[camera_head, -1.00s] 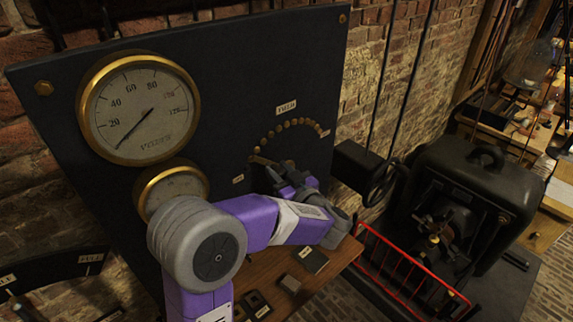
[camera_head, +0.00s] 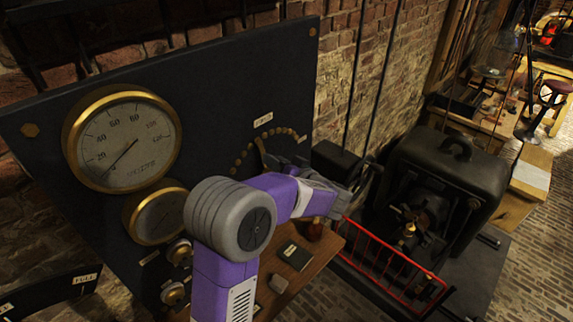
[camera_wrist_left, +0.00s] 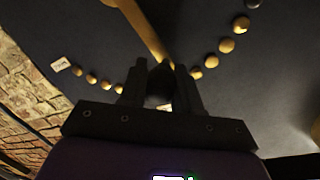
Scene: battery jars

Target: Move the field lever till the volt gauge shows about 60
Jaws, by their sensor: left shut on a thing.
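The volt gauge (camera_head: 150,160) is the large brass-rimmed dial on the dark panel in the head view. Its needle points to the lower left, below the 20 mark. The brass field lever (camera_head: 264,150) points up and slightly left across the arc of brass studs. In the left wrist view, the lever's brass bar (camera_wrist_left: 142,28) runs to a dark knob (camera_wrist_left: 158,84) between the fingers. My left gripper (camera_wrist_left: 160,92) is shut on this knob. In the head view my left gripper (camera_head: 285,163) is partly hidden by its own wrist. My right gripper is out of view.
A smaller brass-rimmed gauge (camera_head: 156,216) sits below the volt gauge. A wooden shelf (camera_head: 315,262) with small items is under the panel. A black box (camera_head: 334,158) is at the panel's right. A red railing (camera_head: 385,268) stands before a dark machine (camera_head: 440,185).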

